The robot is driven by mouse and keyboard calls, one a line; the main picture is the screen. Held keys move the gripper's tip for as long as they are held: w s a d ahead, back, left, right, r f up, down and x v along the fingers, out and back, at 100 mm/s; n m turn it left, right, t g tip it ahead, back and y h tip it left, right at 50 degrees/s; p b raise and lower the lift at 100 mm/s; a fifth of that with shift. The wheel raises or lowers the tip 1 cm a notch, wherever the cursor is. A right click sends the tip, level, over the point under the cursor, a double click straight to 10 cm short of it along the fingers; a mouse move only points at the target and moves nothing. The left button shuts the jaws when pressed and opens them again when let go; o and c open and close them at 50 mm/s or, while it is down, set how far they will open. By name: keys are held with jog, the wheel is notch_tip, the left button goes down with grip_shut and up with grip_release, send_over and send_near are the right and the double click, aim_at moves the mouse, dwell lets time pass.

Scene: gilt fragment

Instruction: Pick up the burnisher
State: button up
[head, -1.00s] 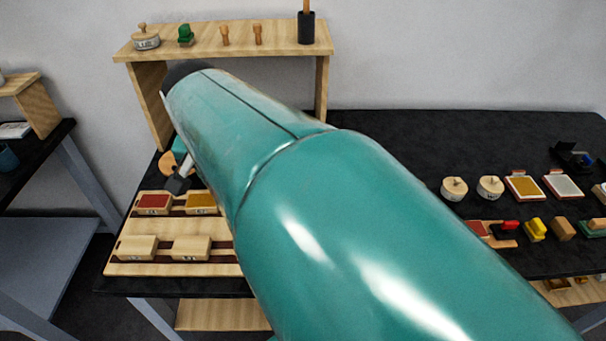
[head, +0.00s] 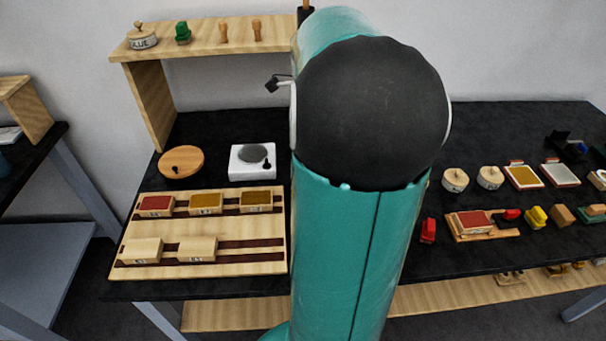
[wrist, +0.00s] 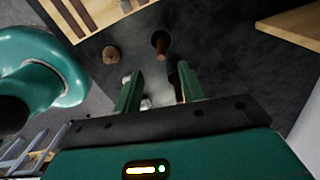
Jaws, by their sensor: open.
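My gripper (wrist: 160,84) shows in the wrist view with its two green fingers apart. It is hidden behind my arm in the head view. A slim brown-and-dark tool (wrist: 178,88), possibly the burnisher, shows beside the right finger, partly covered by it. I cannot tell whether it lies between the fingers or below them. Another tool with a brown handle and a dark round end (wrist: 160,42) lies beyond the fingertips. I cannot tell for sure which one is the burnisher. A pale object (wrist: 146,102) is partly visible between the fingers.
A round brown object (wrist: 110,55) lies left of the tools. A wooden shelf (head: 215,45) stands at the back left. A wooden disc (head: 181,162), a white slab (head: 240,171) and a block rack (head: 225,230) are left of my arm. Pads and stamps (head: 476,222) stand right.

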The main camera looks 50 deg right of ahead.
jog(key=f, duration=0.9)
jog(key=shift+w+f, duration=0.25)
jog(key=shift+f, duration=0.1)
jog(key=shift+c, duration=0.4)
grip_shut()
